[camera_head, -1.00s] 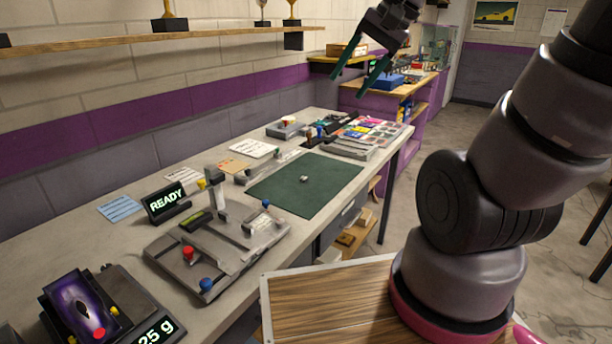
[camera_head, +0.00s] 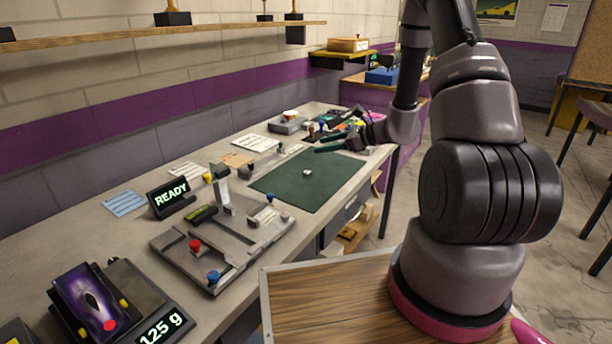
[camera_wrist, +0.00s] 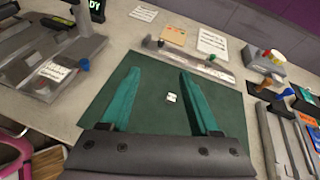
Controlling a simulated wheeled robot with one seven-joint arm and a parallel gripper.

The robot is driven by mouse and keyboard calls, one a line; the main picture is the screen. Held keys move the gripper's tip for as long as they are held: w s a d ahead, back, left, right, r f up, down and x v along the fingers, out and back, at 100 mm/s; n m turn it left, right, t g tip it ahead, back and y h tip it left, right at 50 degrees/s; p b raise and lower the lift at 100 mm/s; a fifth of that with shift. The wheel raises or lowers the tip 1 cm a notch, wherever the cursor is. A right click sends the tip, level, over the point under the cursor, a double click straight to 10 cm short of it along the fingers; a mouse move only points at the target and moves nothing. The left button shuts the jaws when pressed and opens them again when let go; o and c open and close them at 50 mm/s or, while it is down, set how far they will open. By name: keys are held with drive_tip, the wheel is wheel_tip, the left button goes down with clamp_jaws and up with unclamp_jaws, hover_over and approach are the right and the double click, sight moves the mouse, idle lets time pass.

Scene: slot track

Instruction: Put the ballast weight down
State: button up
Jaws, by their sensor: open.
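The ballast weight appears to be the small pale metal block (camera_head: 307,172) lying on the green mat (camera_head: 285,186). In the wrist view the block (camera_wrist: 171,98) shows in the gap between the two teal fingers, a little right of centre, with bare mat around it. My gripper (camera_head: 325,143) is open and empty over the far right part of the mat. In the wrist view my gripper (camera_wrist: 159,72) has its fingers spread wide. The block appears to lie below the fingers, untouched; the exact height between them is hard to tell.
A grey fixture (camera_head: 225,240) with red and blue knobs and a READY display (camera_head: 170,197) stand left of the mat. A scale (camera_head: 165,325) reading 125 g carries a purple car body (camera_head: 92,303). Several tools and parts crowd the mat's far side.

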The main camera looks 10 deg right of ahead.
sight(308, 172)
drive_tip(key=d+f+m, duration=0.1)
drive_tip(key=f, duration=0.2)
drive_tip(key=w+d+f+m+t+h, duration=0.1)
drive_tip(key=f, duration=0.2)
drive_tip(key=d+f+m+t, duration=0.1)
drive_tip(key=f+m, duration=0.1)
drive_tip(key=f, duration=0.1)
drive_tip(key=shift+w+d+f+h, duration=0.1)
drive_tip(key=shift+w+d+h, duration=0.15)
drive_tip(key=shift+d+h, duration=0.15)
drive_tip(key=x, duration=0.4)
drive_tip(key=shift+w+a+f, duration=0.15)
drive_tip(key=shift+w+f, duration=0.05)
drive_tip(key=shift+f+x, duration=0.15)
drive_tip(key=shift+x, duration=1.4)
drive_tip(key=shift+f+x, duration=0.1)
drive_tip(key=shift+x, duration=1.45)
drive_tip(key=shift+s, duration=0.1)
clamp_jaws()
